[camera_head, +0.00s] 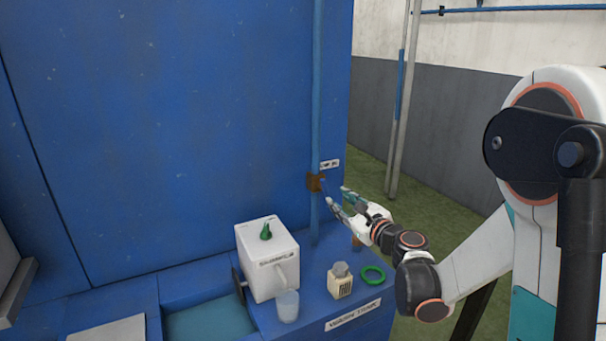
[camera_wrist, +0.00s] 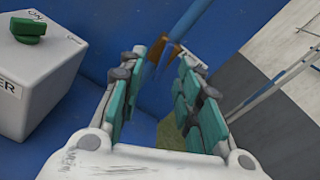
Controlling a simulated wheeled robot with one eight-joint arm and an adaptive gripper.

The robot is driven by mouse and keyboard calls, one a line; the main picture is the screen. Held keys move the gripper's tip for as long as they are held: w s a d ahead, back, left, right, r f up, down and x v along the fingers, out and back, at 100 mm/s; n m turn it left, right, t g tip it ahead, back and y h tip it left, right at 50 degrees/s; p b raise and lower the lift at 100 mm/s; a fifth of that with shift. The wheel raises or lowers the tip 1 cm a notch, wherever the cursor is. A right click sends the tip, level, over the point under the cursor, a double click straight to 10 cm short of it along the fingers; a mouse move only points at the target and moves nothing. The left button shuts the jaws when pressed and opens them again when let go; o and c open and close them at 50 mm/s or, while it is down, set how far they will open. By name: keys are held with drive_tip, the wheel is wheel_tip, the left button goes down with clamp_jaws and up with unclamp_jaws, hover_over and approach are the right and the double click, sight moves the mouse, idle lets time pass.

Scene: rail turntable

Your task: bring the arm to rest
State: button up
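My gripper (camera_head: 338,196) is at the end of my outstretched arm, above the right end of the blue counter (camera_head: 240,330). In the wrist view my gripper (camera_wrist: 160,78) shows its two green-padded fingers standing well apart, with nothing held between them. Beyond the fingertips is a brown clamp (camera_head: 316,182) on the vertical blue pipe (camera_head: 317,90). I cannot tell the exact gap between the fingertips and the clamp. In the wrist view the pipe (camera_wrist: 188,22) runs up past the fingers.
A white box (camera_head: 270,262) with a green knob (camera_head: 266,231) stands on the counter, with a clear cup (camera_head: 288,306) before it. A small labelled container (camera_head: 340,281) and a green ring (camera_head: 373,275) lie to its right. A blue wall (camera_head: 160,130) rises behind. Green floor is open at right.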

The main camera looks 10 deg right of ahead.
drive_tip(key=s+a+r+n+g, duration=0.1)
drive_tip(key=s+a+n+g, duration=0.25)
drive_tip(key=s+n, duration=0.35)
drive_tip(key=s+a+r+n+g, duration=0.2)
drive_tip(key=s+a+n, duration=0.2)
drive_tip(key=s+n, duration=0.3)
drive_tip(key=s+d+f+n+g+h, duration=0.2)
drive_tip(key=s+n, duration=0.4)
drive_tip(key=s, duration=0.4)
drive_tip(key=s+d+f+n+g+h, duration=0.2)
drive_tip(key=s+n, duration=0.5)
drive_tip(key=s, duration=0.4)
drive_tip(key=shift+d+f+h, duration=0.4)
drive_tip(key=shift+d+h, duration=0.4)
drive_tip(key=shift+h, duration=0.2)
